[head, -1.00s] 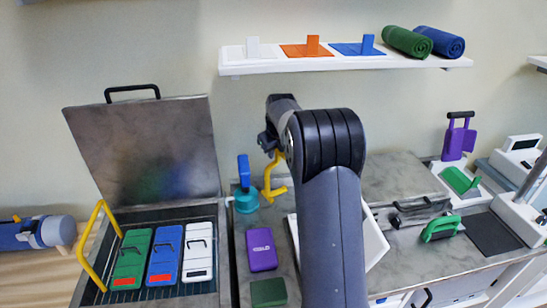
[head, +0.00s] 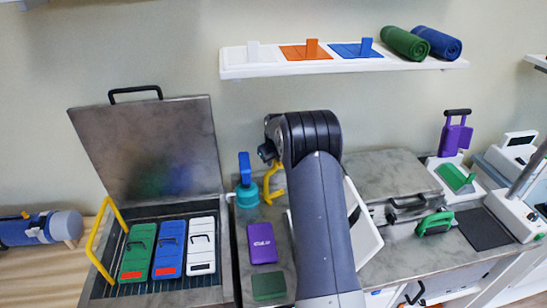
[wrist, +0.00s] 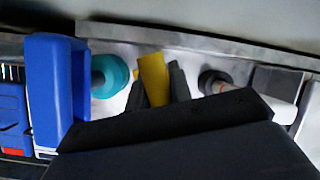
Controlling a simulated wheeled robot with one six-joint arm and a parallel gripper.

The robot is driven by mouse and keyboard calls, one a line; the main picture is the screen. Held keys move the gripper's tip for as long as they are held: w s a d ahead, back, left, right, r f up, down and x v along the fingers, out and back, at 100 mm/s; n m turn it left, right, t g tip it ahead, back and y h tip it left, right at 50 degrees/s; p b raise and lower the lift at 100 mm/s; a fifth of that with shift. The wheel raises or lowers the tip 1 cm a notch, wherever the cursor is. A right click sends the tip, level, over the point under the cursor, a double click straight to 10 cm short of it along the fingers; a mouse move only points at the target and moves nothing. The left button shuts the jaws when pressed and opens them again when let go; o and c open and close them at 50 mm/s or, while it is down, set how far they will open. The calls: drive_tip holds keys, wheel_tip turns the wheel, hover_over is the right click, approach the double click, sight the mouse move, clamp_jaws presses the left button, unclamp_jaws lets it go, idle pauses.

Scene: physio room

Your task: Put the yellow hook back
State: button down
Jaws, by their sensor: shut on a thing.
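The yellow hook (head: 274,180) shows in the head view below the end of my arm, just right of a teal round object (head: 247,196). In the wrist view its yellow bar (wrist: 155,78) stands between the dark fingers of my gripper (wrist: 160,88), which is shut on it. The gripper (head: 268,153) is mostly hidden behind my arm in the head view. The hook's lower end is partly hidden there, and I cannot tell whether it touches the counter. The teal object also shows in the wrist view (wrist: 109,76), left of the hook.
A blue upright block (head: 244,168) stands at the teal object and fills the left of the wrist view (wrist: 52,95). The open-lidded bin (head: 150,150) holds green, blue and white packs. A purple box (head: 262,243) lies in front. A wall shelf (head: 340,68) hangs above.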

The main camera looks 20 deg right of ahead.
drive_tip(key=shift+f, duration=0.15)
drive_tip(key=c, duration=1.3)
unclamp_jaws()
drive_tip(key=shift+r, duration=0.25)
drive_tip(key=b+v, duration=0.3)
drive_tip(key=v, duration=0.9)
drive_tip(key=shift+s+f, duration=0.1)
